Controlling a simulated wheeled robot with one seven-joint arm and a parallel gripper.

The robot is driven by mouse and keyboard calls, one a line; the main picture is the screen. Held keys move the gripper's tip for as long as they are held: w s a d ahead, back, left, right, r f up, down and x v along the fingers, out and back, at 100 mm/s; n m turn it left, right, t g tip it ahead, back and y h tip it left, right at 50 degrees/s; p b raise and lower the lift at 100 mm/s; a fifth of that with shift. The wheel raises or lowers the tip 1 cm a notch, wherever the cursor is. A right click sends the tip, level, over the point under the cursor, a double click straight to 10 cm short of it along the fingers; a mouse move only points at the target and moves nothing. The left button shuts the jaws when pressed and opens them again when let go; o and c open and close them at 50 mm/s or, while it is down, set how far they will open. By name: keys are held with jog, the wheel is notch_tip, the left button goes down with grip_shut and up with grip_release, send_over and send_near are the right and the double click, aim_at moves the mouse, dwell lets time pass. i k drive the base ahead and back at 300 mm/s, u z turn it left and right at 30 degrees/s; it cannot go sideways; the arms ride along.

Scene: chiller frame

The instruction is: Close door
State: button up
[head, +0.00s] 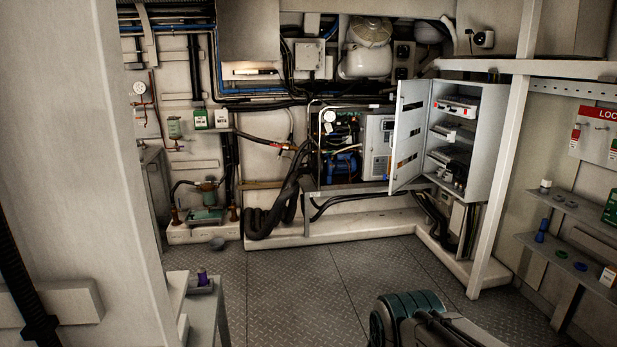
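A grey wall cabinet (490,135) hangs at the back right, with its open front facing left and toward me. Its door (407,150) stands open, swung out to the left from the cabinet's far side edge. The door is a light panel with several dark and orange-lit slots. Shelves inside hold several devices, including a white unit with red parts (458,106). A part of my arm (410,310) shows at the bottom, low and well in front of the cabinet. My gripper is not in view.
A white upright post (502,180) stands just right of the cabinet. A pale raised curb (350,228) runs below the machinery. The metal plate floor (300,285) in the middle is clear. Shelves with small items (575,215) are at right; a wide pillar fills the left.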

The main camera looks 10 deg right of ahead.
aim_at(404, 145)
jog(key=i, duration=4.4)
jog(key=z, duration=3.6)
jog(key=k, duration=0.75)
jog(key=u, duration=1.65)
